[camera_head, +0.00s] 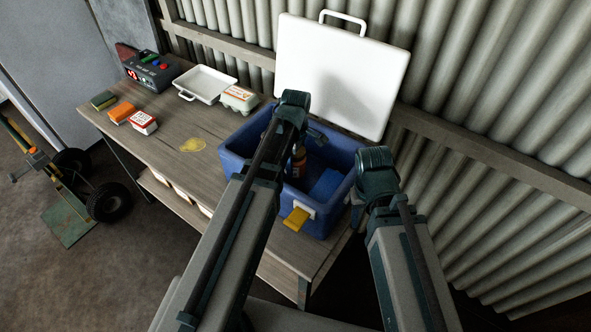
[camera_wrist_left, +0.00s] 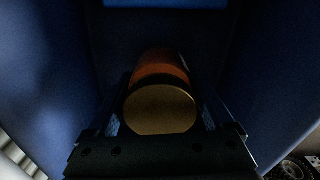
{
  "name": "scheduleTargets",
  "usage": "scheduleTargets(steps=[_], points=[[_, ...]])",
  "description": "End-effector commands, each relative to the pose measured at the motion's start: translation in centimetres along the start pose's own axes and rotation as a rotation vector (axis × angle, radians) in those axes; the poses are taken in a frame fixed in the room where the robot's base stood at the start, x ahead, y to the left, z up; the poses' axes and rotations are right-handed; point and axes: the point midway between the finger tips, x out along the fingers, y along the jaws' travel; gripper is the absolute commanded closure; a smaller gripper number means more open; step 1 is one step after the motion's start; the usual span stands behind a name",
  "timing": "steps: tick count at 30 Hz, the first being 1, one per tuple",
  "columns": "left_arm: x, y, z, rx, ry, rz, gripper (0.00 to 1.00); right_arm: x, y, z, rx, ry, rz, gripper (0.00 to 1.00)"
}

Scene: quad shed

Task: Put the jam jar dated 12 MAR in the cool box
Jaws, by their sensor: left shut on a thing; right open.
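The blue cool box (camera_head: 240,164) stands on the bench with its white lid (camera_head: 345,75) up. My left gripper (camera_wrist_left: 160,88) reaches down inside it and is shut on a jar (camera_wrist_left: 160,108) with a gold lid and an orange-brown body. The jar (camera_head: 299,166) also shows inside the box in the head view. Its date is not readable, and I cannot tell whether it touches the box floor. My right gripper (camera_head: 357,207) is open beside the box's right side, mostly hidden by its own wrist.
A blue block (camera_head: 327,184) lies in the box's right part. A yellow latch (camera_head: 296,218) sticks out in front.

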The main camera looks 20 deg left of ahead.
Motion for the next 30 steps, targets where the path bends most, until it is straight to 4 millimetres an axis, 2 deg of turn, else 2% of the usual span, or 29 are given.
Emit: scheduleTargets(steps=[1,6,19,20,22,30], points=[[1.2,0.0,0.0,0.0,0.0,0.0,1.0,1.1,-0.1,-0.1,0.0,0.0,0.0,0.5],[3.0,0.0,0.0,0.0,0.0,0.0,1.0,3.0,-0.3,-0.2,0.0,0.0,0.0,0.5],[3.3,0.0,0.0,0.0,0.0,0.0,1.0,3.3,-0.3,-0.2,0.0,0.0,0.0,0.5],[3.3,0.0,0.0,0.0,0.0,0.0,0.12,3.3,-0.3,-0.2,0.0,0.0,0.0,0.5],[3.2,0.0,0.0,0.0,0.0,0.0,0.0,3.1,-0.3,-0.2,0.0,0.0,0.0,0.5],[3.1,0.0,0.0,0.0,0.0,0.0,0.0,3.1,-0.3,-0.2,0.0,0.0,0.0,0.5]])
